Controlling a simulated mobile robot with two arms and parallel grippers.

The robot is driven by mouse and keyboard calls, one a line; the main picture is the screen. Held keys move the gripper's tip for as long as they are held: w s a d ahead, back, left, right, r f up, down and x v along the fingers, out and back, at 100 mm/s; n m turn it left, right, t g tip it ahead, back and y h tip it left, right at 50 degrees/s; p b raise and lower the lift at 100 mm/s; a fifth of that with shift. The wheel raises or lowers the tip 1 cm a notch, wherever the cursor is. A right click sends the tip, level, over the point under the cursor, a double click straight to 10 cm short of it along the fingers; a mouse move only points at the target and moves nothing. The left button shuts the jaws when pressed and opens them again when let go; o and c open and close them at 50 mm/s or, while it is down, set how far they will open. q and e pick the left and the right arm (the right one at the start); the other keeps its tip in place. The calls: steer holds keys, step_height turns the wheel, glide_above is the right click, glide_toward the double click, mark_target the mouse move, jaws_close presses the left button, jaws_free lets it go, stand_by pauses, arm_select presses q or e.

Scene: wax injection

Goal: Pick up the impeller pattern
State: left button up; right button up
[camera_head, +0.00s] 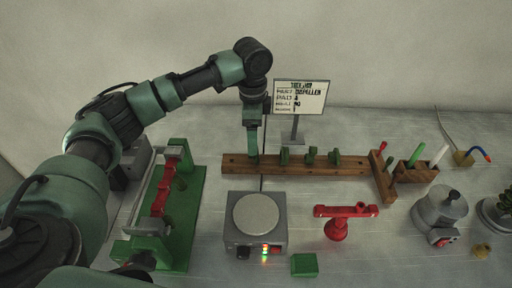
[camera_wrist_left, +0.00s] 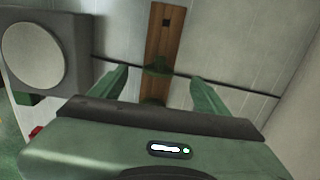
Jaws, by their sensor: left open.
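A wooden rack (camera_head: 225,163) lies along the back of the table and carries several small dark green patterns, such as one in its middle (camera_head: 310,155). Which is the impeller pattern I cannot tell by shape. My left gripper (camera_head: 252,158) points down at the rack's left end. In the left wrist view its two green fingers (camera_wrist_left: 160,75) are spread, with a dark green piece (camera_wrist_left: 158,65) on the wooden rack (camera_wrist_left: 165,30) showing between them. Contact with the piece cannot be made out. My right gripper is not in view.
A sign reading IMPELLER (camera_head: 300,97) stands behind the rack. A grey hotplate-like box (camera_head: 242,238) is in front, with a red stand (camera_head: 337,228) and green block (camera_head: 304,265) nearby. A green fixture (camera_head: 188,215) is left; a grey pot (camera_head: 440,212) is right.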

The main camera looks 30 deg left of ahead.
arm_select(q)
steer(key=shift+s+d+f, duration=0.15)
steer(key=shift+s+f, duration=0.15)
steer(key=shift+f, duration=0.5)
steer(key=f, duration=0.1)
steer(key=f+p, duration=0.1)
steer(key=f, duration=0.2)
steer(key=shift+w, duration=0.25)
steer(key=shift+f+p, duration=0.3)
steer(key=shift+f, duration=0.15)
steer(key=c, duration=1.4)
steer(key=shift+c, duration=0.2)
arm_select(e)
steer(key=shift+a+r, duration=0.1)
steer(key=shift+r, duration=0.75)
